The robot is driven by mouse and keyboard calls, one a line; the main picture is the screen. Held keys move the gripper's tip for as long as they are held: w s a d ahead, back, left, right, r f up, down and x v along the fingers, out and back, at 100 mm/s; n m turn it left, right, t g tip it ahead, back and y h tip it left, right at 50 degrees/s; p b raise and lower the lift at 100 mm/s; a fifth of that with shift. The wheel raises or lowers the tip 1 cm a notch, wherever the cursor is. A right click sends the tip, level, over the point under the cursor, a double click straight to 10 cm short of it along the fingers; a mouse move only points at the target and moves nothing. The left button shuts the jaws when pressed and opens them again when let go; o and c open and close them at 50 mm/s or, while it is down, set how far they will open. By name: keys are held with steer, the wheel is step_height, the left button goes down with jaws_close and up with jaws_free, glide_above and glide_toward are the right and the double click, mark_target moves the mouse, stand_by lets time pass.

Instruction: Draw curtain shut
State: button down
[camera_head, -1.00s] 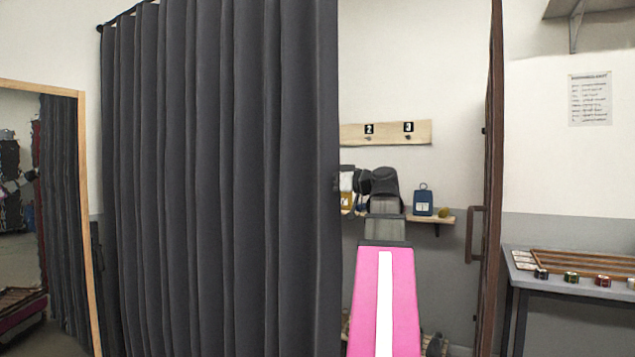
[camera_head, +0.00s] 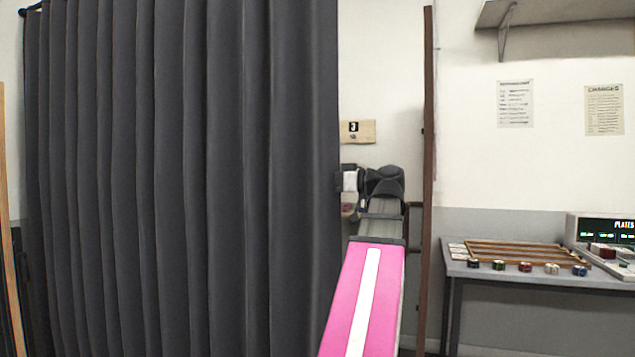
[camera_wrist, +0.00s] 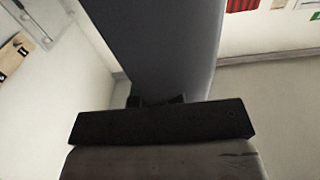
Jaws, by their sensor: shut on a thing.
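The dark grey curtain (camera_head: 190,180) hangs in folds across the left and middle of the head view. Its right edge stands a short way left of the brown upright post (camera_head: 428,150), with a narrow gap between them. My gripper (camera_head: 345,183) is at the curtain's right edge at the end of my pink arm, shut on the curtain edge. In the wrist view the curtain (camera_wrist: 155,45) rises from my gripper (camera_wrist: 158,101). The fingertips are mostly hidden by the dark gripper body.
Through the gap a wooden board with a number 3 (camera_head: 358,131) shows on the wall. A grey table (camera_head: 540,278) with a wooden rack and several small round items stands at the right. A wall shelf (camera_head: 550,25) is above it.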

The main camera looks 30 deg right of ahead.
steer(key=shift+s+d, duration=0.1)
stand_by(0.3)
steer(key=c, duration=1.2)
jaws_free()
steer(key=shift+c, duration=0.2)
steer(key=shift+r, duration=0.1)
